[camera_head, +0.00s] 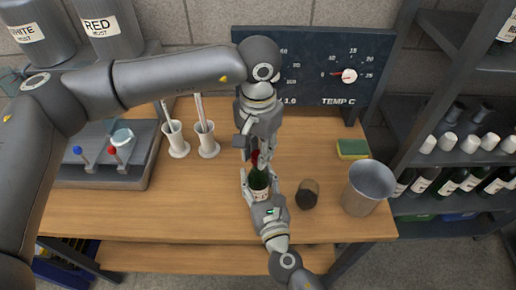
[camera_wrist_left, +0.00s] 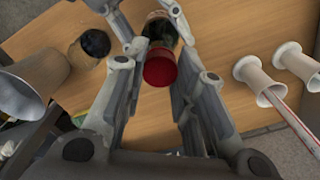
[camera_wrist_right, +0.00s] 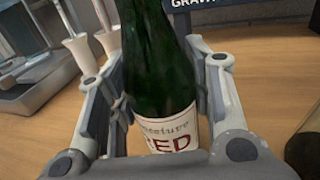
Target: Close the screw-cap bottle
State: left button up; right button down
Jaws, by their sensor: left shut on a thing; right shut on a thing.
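A dark green bottle (camera_head: 258,178) stands upright above the wooden table; its white label with red lettering shows in the right wrist view (camera_wrist_right: 165,138). My right gripper (camera_head: 258,192) is shut around the bottle's body, with a finger on each side. A red cap (camera_wrist_left: 159,70) sits between the fingers of my left gripper (camera_wrist_left: 154,82), which is shut on it; the cap also shows in the head view (camera_head: 255,157). My left gripper is directly above the bottle, with the cap at the neck's top. I cannot tell whether the cap touches the neck, which is hidden.
A dark round jar (camera_head: 308,193) and a grey metal beaker (camera_head: 369,187) stand right of the bottle. A sponge (camera_head: 352,149) lies behind them. A dark gauge panel (camera_head: 315,65) stands behind.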

pick_arm(q)
jog(key=m, duration=0.4)
jog(key=o, duration=0.7)
jog(key=shift+c, duration=0.2)
jog(key=shift+r, duration=2.3)
jog(key=shift+c, duration=0.4)
